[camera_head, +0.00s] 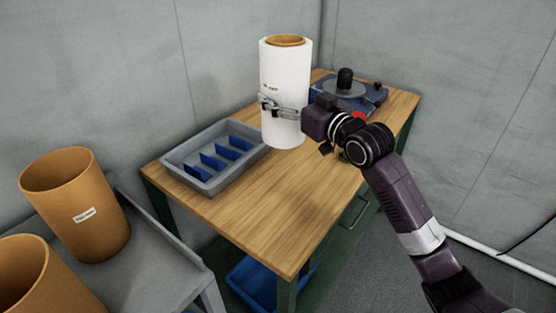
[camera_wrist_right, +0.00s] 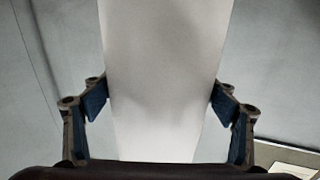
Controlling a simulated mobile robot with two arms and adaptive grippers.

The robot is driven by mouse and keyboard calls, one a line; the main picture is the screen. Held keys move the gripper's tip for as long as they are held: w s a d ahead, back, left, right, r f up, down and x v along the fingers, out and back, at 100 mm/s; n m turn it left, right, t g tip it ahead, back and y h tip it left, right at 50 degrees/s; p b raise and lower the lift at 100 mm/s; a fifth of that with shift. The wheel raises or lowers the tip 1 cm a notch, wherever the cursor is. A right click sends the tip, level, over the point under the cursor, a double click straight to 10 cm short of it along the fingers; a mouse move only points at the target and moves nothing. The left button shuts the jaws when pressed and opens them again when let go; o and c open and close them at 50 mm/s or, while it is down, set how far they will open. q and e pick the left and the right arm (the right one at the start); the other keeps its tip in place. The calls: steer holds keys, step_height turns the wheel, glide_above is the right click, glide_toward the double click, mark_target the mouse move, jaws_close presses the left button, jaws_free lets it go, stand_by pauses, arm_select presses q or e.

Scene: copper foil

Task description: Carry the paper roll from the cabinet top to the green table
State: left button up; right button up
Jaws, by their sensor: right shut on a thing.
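The paper roll (camera_head: 286,75) is a tall white cylinder with a brown core showing at its top. It is upright, and its lower end shows over the wooden top of the green table (camera_head: 290,205), right of the grey tray; I cannot tell whether it touches the wood. My right gripper (camera_head: 281,109) is shut around the roll's side at about mid-height. In the right wrist view the roll (camera_wrist_right: 165,80) fills the middle, with a blue-padded finger on each side. My left gripper is out of view. No cabinet top can be clearly identified.
A grey tray (camera_head: 172,158) with blue dividers stands on the table's left. A blue device (camera_head: 368,97) with a round plate and black knob is at the back right. Brown cylindrical bins (camera_head: 70,190) are at the lower left, by a grey surface (camera_head: 150,260). The table's front is clear.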

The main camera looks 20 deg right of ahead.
step_height(320, 180, up, 5)
steer(key=w+d, duration=0.2)
steer(key=d, duration=0.1)
step_height(320, 180, down, 20)
steer(key=shift+a, duration=0.2)
steer(key=shift+s, duration=0.15)
steer(key=o, duration=1.8)
steer(key=shift+f, duration=0.4)
steer(key=o, duration=0.3)
steer(key=shift+s+r, duration=0.1)
